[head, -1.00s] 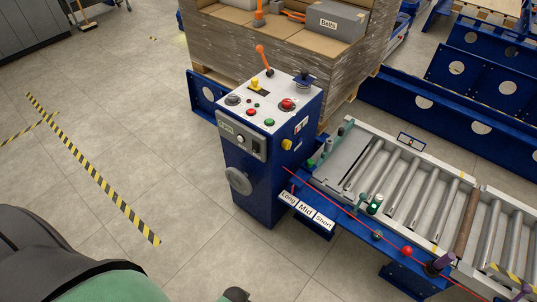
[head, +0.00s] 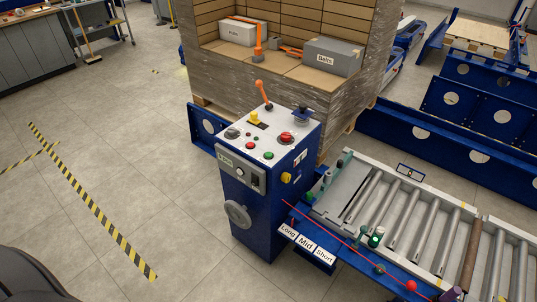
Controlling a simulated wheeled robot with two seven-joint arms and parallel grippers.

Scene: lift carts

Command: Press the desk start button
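The control desk (head: 256,215) is a blue pedestal with a white sloping top, left of the roller conveyor. On its top are a green button (head: 268,155), a flat red button (head: 250,146) and a red mushroom-shaped button (head: 287,137). A black knob (head: 232,133), a yellow control (head: 254,118) and an orange-tipped lever (head: 264,94) are also there. Any label naming the start button is too small to read. Neither of my grippers is in view, and nothing touches the desk top.
A roller conveyor (head: 434,195) lies right of the desk, with a Long/Mid/Short sign (head: 306,243) at its near side. A wrapped pallet load (head: 290,90) carrying a Belts box (head: 333,57) stands close behind. Open floor lies left, with yellow-black tape (head: 95,205).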

